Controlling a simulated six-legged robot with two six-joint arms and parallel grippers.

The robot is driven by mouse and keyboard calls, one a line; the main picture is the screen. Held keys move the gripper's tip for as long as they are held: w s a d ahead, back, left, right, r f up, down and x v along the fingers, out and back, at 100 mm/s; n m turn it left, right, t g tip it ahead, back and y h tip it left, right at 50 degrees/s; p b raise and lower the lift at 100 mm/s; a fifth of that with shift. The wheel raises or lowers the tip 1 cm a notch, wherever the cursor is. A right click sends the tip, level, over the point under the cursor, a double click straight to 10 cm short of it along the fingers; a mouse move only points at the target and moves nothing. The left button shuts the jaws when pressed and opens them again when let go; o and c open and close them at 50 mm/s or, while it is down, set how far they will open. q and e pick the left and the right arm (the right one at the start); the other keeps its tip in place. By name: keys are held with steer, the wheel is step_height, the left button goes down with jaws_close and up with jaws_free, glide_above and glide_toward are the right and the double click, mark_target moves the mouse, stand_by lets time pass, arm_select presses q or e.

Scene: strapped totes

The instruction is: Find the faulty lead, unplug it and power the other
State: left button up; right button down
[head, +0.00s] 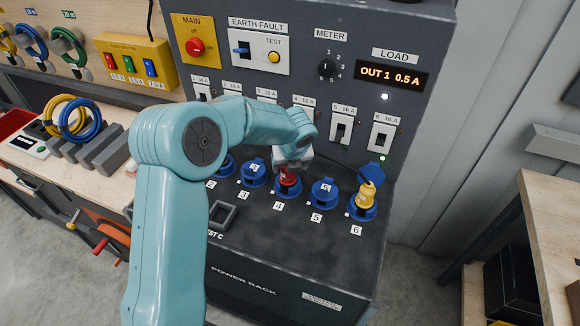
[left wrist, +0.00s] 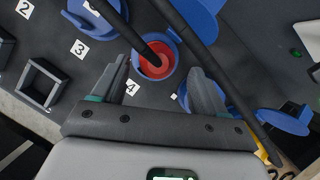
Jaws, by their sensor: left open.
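A red plug (head: 289,178) sits in the blue socket (head: 287,189) numbered 4 on the power rack. In the left wrist view the red plug (left wrist: 153,62) has a black cable rising from it. My left gripper (left wrist: 160,68) is open, its fingers on either side of that plug without visibly closing on it. In the head view the left gripper (head: 291,160) is just above it, mostly hidden by my arm. A yellow plug (head: 366,194) is in socket 6 with its blue lid raised. Sockets 3 (head: 253,174) and 5 (head: 324,192) have blue lids down. My right gripper is not in view.
The load display (head: 391,75) reads OUT 1 0.5 A. Several breaker switches (head: 341,129) line the panel, beside the meter knob (head: 326,68) and red main switch (head: 195,47). A bench (head: 120,114) with coiled cables stands left. A black cable crosses near the gripper.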

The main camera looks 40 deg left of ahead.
mark_target(286, 176)
arm_select(q)
steer(key=x, duration=0.4)
steer(key=shift+s+a, duration=0.2)
steer(key=shift+a, duration=0.25)
steer(key=shift+w+f+p, duration=0.1)
steer(key=shift+f+p, duration=0.15)
steer(key=shift+p, duration=0.05)
steer(key=shift+w+d+f, duration=0.2)
steer(key=shift+w+f, duration=0.05)
steer(key=shift+w, duration=0.05)
steer(key=shift+s+a, duration=0.15)
steer(key=shift+a, duration=0.05)
steer(key=shift+s, duration=0.1)
steer(key=c, duration=1)
steer(key=shift+w+d, duration=0.15)
steer(key=shift+w, duration=0.05)
steer(key=shift+c, duration=0.9)
steer(key=shift+s+n+b, duration=0.15)
steer(key=shift+n+b, duration=0.35)
steer(key=shift+n, duration=0.1)
steer(key=shift+n+y, duration=0.4)
steer(key=shift+n, duration=0.1)
steer(key=shift+n+g+b, duration=0.3)
steer(key=shift+b, duration=0.05)
steer(key=shift+n, duration=0.3)
